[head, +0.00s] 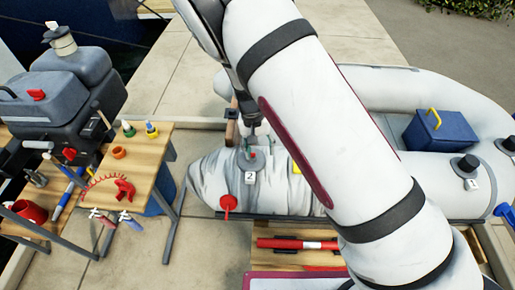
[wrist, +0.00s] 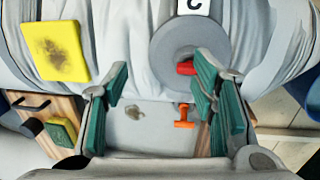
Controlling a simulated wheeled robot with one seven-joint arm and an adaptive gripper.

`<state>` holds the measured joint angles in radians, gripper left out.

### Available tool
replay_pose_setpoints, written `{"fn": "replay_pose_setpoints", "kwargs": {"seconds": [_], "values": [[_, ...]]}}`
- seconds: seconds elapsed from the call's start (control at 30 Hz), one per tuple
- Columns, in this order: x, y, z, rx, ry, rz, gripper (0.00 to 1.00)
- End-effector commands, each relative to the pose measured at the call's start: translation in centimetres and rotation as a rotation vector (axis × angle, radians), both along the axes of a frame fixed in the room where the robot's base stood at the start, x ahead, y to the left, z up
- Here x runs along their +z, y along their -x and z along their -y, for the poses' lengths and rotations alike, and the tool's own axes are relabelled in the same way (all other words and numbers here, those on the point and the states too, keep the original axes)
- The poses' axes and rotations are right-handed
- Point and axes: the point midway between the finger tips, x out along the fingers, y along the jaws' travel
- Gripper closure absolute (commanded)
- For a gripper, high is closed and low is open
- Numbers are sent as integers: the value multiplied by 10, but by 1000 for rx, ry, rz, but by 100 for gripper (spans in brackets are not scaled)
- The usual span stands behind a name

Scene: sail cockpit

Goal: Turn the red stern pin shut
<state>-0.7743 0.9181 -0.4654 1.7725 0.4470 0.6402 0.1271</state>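A small red pin (wrist: 186,68) sits on a round grey disc (wrist: 178,45) on the pale grey inflatable tube, beside a white label (wrist: 193,6). In the head view the red pin (head: 252,156) is a tiny spot above the label marked 2 (head: 250,177). My gripper (wrist: 162,67) is open, with its green-padded fingers apart above the tube. The pin lies between them, close to the right finger, which seems to hide part of it. I cannot tell whether they touch. In the head view my gripper (head: 252,132) is small and partly hidden by my arm.
A yellow pad (wrist: 57,50) lies left of the fingers, and an orange T-shaped piece (wrist: 184,117) is below the pin. A wooden bench (head: 145,150) with tools and a dark outboard motor (head: 70,90) stand at left. A blue box (head: 440,133) is at right.

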Motion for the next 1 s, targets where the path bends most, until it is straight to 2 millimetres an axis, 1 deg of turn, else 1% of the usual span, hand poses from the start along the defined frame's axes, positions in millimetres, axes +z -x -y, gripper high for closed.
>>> {"fn": "replay_pose_setpoints", "kwargs": {"seconds": [0.03, 0.07, 0.1, 0.37, 1.0], "values": [[109, -6, -23, -5, -120, 24, 57], [109, -5, -23, -5, -120, 24, 57], [10, 3, 2, 7, 3, 0, 57], [18, 2, 1, 3, 1, 0, 57], [55, 0, 0, -1, -1, 1, 57]]}}
